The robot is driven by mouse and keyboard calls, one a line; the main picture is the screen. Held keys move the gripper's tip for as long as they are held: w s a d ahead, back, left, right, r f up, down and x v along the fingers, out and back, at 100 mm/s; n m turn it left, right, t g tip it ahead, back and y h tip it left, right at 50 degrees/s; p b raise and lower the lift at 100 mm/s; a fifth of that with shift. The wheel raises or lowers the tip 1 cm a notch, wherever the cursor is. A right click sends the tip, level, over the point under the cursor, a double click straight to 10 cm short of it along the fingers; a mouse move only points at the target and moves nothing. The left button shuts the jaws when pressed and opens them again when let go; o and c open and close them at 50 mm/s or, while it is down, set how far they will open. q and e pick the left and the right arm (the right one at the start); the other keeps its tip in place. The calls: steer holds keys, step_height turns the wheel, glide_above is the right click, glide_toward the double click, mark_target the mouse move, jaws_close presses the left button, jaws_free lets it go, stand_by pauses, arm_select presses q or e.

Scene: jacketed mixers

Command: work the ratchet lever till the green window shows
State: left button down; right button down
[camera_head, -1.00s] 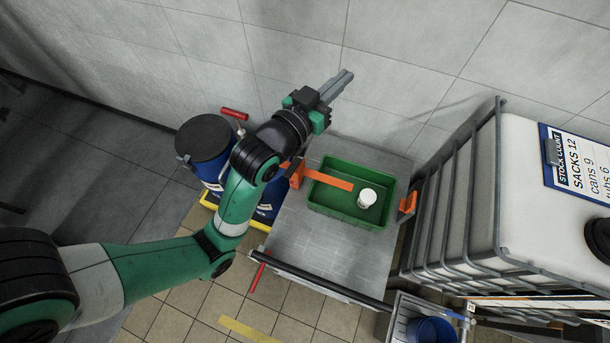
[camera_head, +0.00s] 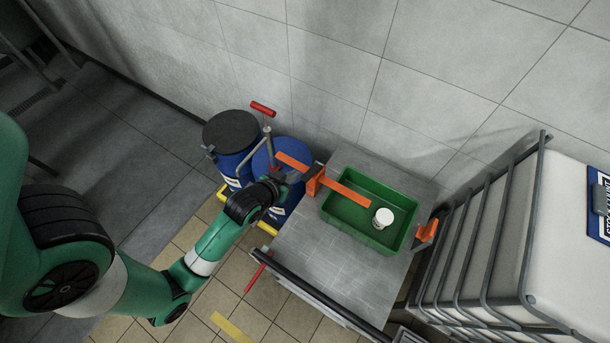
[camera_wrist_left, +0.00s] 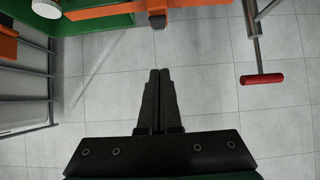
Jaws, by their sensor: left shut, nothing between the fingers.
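No green window shows in either view, and I cannot tell for sure which part is the ratchet lever. An orange bar (camera_head: 347,194) reaches over a green crate (camera_head: 345,217) from an orange bracket (camera_head: 315,181) on the bench. Another orange length (camera_head: 293,162) sticks out left of the bracket.
A white tub (camera_head: 383,218) stands in the crate. Blue drums (camera_head: 234,160) stand left of the bench (camera_head: 308,245). A red-handled crank (camera_head: 263,109) rises above them. A caged white tank (camera_head: 562,225) stands at the right. A tiled wall is behind.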

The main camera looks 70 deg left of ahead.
arm_select(q)
steer(key=b, duration=0.2)
glide_above(305, 179)
steer(key=w+a, duration=0.1)
step_height(305, 179, down, 6)
steer(key=shift+w+r, duration=0.1)
steer(key=shift+s+d+f, duration=0.15)
steer(key=shift+s+f, duration=0.05)
steer(key=shift+f, duration=0.4)
steer(key=shift+s+d+f, duration=0.15)
steer(key=shift+s+f, duration=0.05)
steer(key=shift+f, duration=0.4)
steer(key=shift+s+d+f, duration=0.15)
steer(key=shift+s+f, duration=0.05)
steer(key=shift+f, duration=0.4)
